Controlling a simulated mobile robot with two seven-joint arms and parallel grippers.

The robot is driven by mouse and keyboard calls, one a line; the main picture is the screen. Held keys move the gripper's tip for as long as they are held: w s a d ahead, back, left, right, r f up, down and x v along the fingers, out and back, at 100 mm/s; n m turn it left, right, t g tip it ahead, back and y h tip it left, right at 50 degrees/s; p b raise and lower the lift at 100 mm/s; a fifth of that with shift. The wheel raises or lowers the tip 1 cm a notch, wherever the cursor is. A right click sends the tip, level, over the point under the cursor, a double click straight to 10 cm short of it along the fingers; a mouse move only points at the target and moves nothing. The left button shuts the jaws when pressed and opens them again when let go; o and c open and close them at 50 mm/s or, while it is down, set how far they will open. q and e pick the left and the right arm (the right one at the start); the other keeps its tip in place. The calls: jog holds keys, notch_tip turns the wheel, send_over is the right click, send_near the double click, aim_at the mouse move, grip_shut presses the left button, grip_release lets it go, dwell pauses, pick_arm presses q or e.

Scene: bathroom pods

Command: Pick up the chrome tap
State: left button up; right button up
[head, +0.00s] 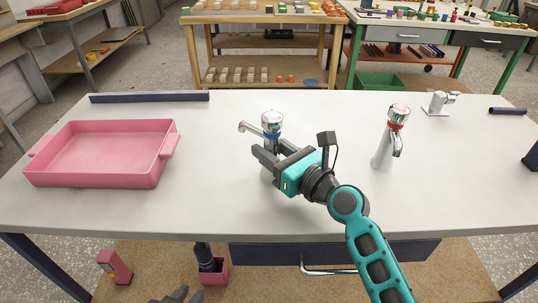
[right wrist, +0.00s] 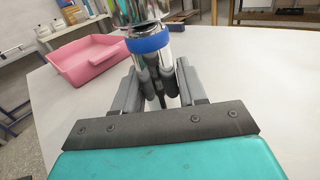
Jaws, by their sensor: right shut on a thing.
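A chrome tap with a blue band (head: 271,122) stands upright at the middle of the white table (head: 230,210). My right gripper (head: 270,160) is shut on this tap's body, below the band. In the right wrist view, the chrome tap (right wrist: 140,12) rises between the fingers (right wrist: 158,85), with its blue band just above them; its top is cut off. I cannot tell whether its base touches the table. A second chrome tap with a red band (head: 397,122) stands to the right, apart from the gripper.
A pink tray (head: 100,155) is on the left of the table and looks empty. A dark bar (head: 150,98) lies behind it. A small chrome fitting (head: 438,102) and a dark tube (head: 507,111) are at the back right. The front left of the tabletop is clear.

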grip_shut()
jog(key=shift+r, duration=0.15)
pick_arm(q)
jog(key=shift+f, duration=0.1)
